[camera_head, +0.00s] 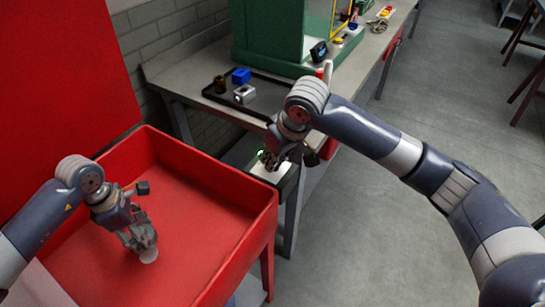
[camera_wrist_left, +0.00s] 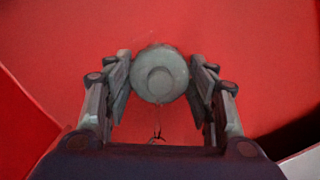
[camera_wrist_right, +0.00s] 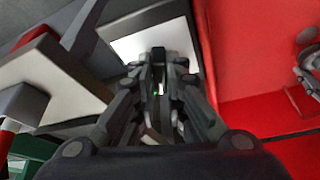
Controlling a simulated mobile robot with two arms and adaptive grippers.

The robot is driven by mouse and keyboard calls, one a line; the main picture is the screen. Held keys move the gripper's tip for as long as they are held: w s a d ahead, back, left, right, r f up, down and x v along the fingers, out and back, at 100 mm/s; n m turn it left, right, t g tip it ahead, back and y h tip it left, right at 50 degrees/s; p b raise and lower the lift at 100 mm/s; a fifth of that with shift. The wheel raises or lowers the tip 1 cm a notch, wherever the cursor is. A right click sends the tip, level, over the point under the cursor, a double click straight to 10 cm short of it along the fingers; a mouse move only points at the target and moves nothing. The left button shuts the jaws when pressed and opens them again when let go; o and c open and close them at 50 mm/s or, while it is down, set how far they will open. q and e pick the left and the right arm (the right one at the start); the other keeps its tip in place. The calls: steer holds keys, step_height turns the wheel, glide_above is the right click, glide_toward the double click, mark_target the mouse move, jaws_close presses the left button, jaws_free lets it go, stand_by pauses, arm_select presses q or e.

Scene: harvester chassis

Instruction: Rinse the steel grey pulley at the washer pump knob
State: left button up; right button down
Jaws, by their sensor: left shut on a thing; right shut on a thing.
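The steel grey pulley (camera_wrist_left: 160,75) is a round disc with a raised hub, held between the fingers of my left gripper (camera_wrist_left: 160,82). In the head view the pulley (camera_head: 148,255) hangs below my left gripper (camera_head: 140,240), over the inside of the red washer basin (camera_head: 205,215). My right gripper (camera_head: 278,152) is over a white-topped box (camera_head: 270,172) beside the basin, with a small green light (camera_head: 262,155). In the right wrist view my right gripper (camera_wrist_right: 160,75) is closed at this box; the washer pump knob is mostly hidden between its fingers.
A small dark block (camera_head: 142,187) shows inside the basin behind my left gripper. On the workbench a dark tray (camera_head: 265,105) holds a brown cylinder (camera_head: 220,84), a blue block (camera_head: 241,75) and a silver part (camera_head: 245,94). A green machine (camera_head: 270,40) stands behind.

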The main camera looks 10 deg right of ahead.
steer(key=shift+d+f+n+g+y, duration=0.1)
steer(key=shift+n+g+y, duration=0.45)
steer(key=shift+n, duration=1.25)
steer(key=c, duration=1.6)
jaws_free()
steer(key=shift+c, duration=0.2)
arm_select(q)
steer(key=shift+w, duration=0.1)
arm_select(e)
steer(key=shift+w, duration=0.1)
steer(key=v, duration=1.2)
